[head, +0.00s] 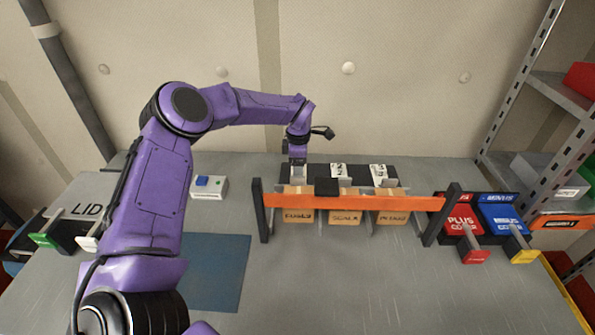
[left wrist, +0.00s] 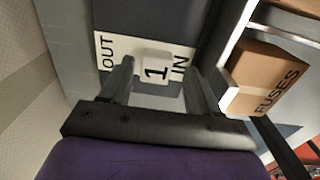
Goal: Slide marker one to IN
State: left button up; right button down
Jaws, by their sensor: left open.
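Marker one (left wrist: 152,70), a white block with a black 1, shows in the left wrist view. It sits on a white strip between the OUT label (left wrist: 107,52) and the IN label (left wrist: 181,66). My left gripper (head: 298,172) is over the left end of the dark board (head: 358,171) behind the orange bar. In the left wrist view its open fingers (left wrist: 160,85) stand to either side of marker one, with gaps showing. I cannot tell whether they reach its height. In the head view the gripper hides marker one. My right gripper is not in view.
White pieces numbered 2 (head: 338,171) and 3 (head: 379,171) lie on the board to the right. The orange bar (head: 410,202) on black posts stands in front, with cardboard boxes (head: 345,218) under it. Red and blue bins (head: 460,219) stand right.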

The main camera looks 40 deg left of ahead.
pick_arm(q)
notch_tip(320, 180, up, 10)
jog(key=b, duration=0.1)
jog(key=shift+f+b, duration=0.2)
jog(key=shift+b, duration=0.15)
jog(key=shift+s, duration=0.1)
